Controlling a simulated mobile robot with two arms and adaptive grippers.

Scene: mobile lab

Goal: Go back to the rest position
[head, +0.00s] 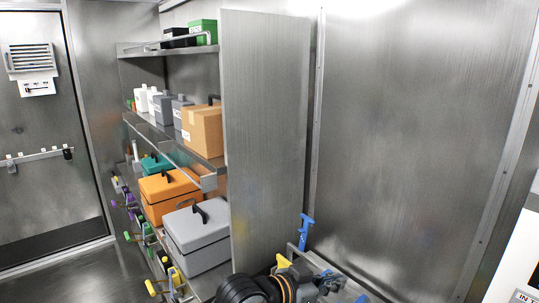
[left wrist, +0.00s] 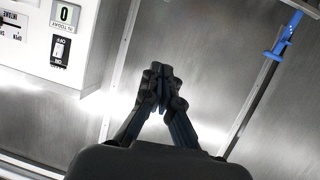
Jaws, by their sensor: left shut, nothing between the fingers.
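My left gripper (left wrist: 162,72) is shut and empty in the left wrist view, its dark fingertips together in front of a bare metal wall. In the head view my left arm shows at the bottom edge, dark and partly cut off by the frame, in front of the shelf's end panel. My right gripper is in neither view.
A metal shelf rack (head: 268,130) stands left of centre, holding a grey case (head: 195,237), an orange case (head: 170,192) and a cardboard box (head: 203,129). A blue handle (head: 306,232) rises near my left arm. A white switch panel (left wrist: 52,45) is at left in the wrist view. A closed door (head: 50,125) is far left.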

